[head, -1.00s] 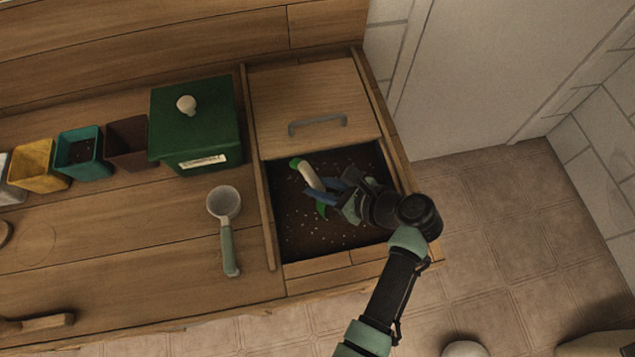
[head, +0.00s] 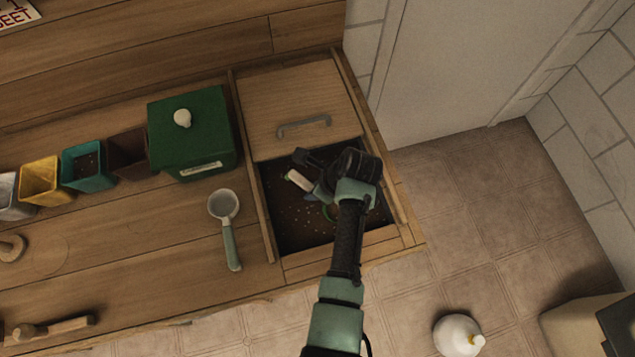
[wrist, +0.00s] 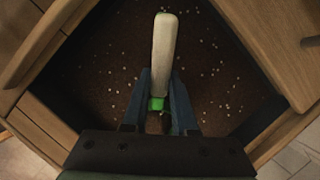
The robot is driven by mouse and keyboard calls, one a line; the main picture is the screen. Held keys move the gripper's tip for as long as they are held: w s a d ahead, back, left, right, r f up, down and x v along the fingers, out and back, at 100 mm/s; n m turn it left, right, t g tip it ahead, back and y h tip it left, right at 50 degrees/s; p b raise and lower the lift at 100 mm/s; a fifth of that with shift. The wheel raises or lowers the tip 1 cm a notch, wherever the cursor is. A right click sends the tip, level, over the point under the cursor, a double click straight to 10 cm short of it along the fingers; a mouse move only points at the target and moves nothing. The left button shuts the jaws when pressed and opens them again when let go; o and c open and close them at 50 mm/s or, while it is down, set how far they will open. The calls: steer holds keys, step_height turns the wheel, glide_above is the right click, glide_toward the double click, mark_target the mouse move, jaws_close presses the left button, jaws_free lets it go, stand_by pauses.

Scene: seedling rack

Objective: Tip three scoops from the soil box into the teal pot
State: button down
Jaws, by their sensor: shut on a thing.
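The soil box (head: 290,238) is sunk in the bench at right, its front part open on dark soil with pale specks. My gripper (wrist: 160,92) is shut on a hand scoop with a cream handle (wrist: 163,50) and green parts. In the head view the cream handle (head: 299,181) and a bit of green show beside my wrist, over the soil. My arm hides most of the scoop, so I cannot tell its load or whether it touches the soil. The teal pot (head: 73,180) stands at left, with some dark speckled soil inside.
The box's wooden lid (head: 290,95) with a grey handle covers its back part. A green lidded canister (head: 190,130), brown pot (head: 128,152) and yellow pot (head: 45,182) stand left of it. A sieve-like scoop (head: 228,230) lies before the canister. Bench in front of the pots is mostly clear.

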steer(key=shift+w+a+r+h+p, duration=0.15)
steer(key=shift+a+r+h+p, duration=0.05)
steer(key=shift+r+h+p, duration=0.2)
steer(key=shift+g+h, duration=0.6)
steer(key=shift+h, duration=0.1)
steer(key=r+p, duration=0.1)
steer(key=a+r+p, duration=0.1)
steer(key=r+p, duration=0.2)
steer(key=shift+w+a, duration=0.15)
steer(key=shift+w, duration=0.25)
steer(key=shift+g+h, duration=0.6)
steer(key=shift+h, duration=0.3)
steer(key=shift+w+a+r+p, duration=0.15)
steer(key=shift+a+r+p, duration=0.15)
steer(key=shift+r+p, duration=0.45)
steer(key=shift+w+a+r+p, duration=0.25)
steer(key=shift+r+p, duration=0.2)
steer(key=shift+r, duration=0.55)
steer(key=shift+w+a+r+p, duration=0.1)
steer(key=shift+a+r+p, duration=0.25)
steer(key=shift+r+p, duration=0.4)
steer(key=shift+r, duration=0.1)
steer(key=c, duration=1.3)
jaws_free()
jaws_close()
